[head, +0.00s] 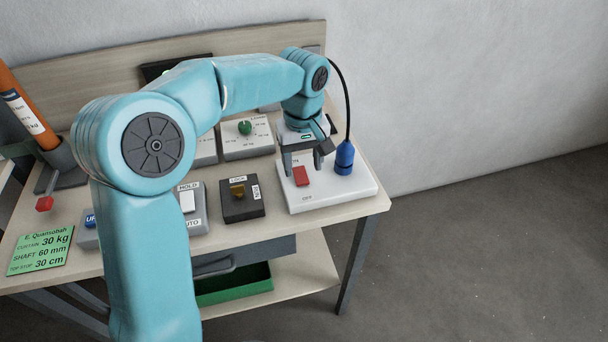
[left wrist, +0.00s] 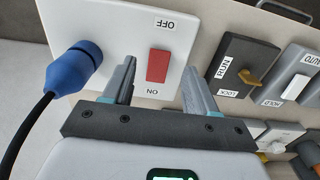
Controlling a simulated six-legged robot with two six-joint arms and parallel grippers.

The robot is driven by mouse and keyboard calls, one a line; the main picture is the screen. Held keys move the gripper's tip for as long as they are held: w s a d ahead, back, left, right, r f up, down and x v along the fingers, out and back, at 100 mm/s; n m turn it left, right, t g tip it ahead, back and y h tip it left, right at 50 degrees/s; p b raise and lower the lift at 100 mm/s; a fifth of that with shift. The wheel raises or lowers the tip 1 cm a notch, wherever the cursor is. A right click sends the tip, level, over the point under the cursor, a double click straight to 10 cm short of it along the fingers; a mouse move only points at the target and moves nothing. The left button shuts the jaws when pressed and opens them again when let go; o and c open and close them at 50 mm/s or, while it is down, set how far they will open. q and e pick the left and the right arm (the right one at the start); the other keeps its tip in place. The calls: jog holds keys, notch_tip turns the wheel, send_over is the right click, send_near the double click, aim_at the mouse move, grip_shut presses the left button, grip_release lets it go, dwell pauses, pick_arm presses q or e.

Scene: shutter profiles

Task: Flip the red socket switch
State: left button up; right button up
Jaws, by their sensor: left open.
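The red socket switch (head: 301,176) sits on a white socket box (head: 335,190) at the right end of the bench. In the left wrist view the red switch (left wrist: 158,66) lies between ON and OFF labels. My left gripper (head: 304,167) is open above the box, its fingers pointing down by the switch. In the left wrist view its two fingertips (left wrist: 158,75) stand on either side of the switch, with nothing between them; I cannot tell whether they touch the box. My right gripper is in neither view.
A blue plug (head: 344,158) with a black cable stands in the box, right of the switch. A black RUN/LOCK box (head: 243,208) and a grey HOLD/AUTO box (head: 197,222) are to the left. A green card (head: 40,251) lies at the front left.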

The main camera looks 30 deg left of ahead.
aim_at(302, 182)
pick_arm(q)
notch_tip(302, 182, down, 3)
jog(key=shift+s+a+r, duration=0.1)
jog(key=shift+s, duration=0.05)
jog(key=shift+w+f, duration=0.2)
jog(key=shift+f, duration=0.45)
jog(key=shift+s, duration=0.1)
